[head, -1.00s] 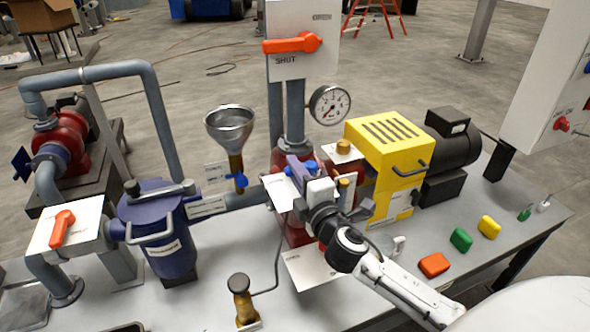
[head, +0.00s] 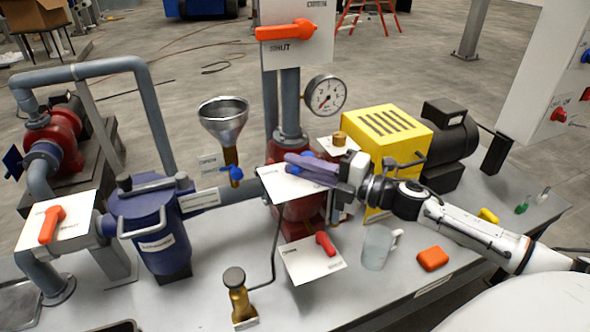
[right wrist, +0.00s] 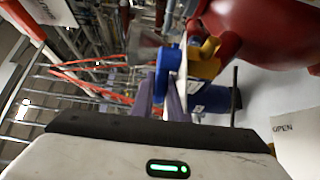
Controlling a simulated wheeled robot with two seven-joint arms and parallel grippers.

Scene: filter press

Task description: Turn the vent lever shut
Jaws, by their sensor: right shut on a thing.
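The vent lever (right wrist: 168,62) is a blue handle on a brass valve body (right wrist: 205,62) beside the red pump casing (right wrist: 265,25). In the head view, only bits of blue show at my right gripper (head: 292,167), over a white label plate (head: 275,188). My right gripper's fingers also show in the right wrist view (right wrist: 168,88), one on each side of the blue handle, shut on it. The fingers hide most of the lever in the head view, so its exact angle is unclear there. My left gripper is not in view.
A red lever (head: 327,243) on a white plate (head: 313,268), a glass mug (head: 376,250) and an orange block (head: 433,258) are below my right arm. A yellow housing (head: 385,140) stands behind it. A gauge (head: 325,95) and funnel (head: 223,117) are nearby.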

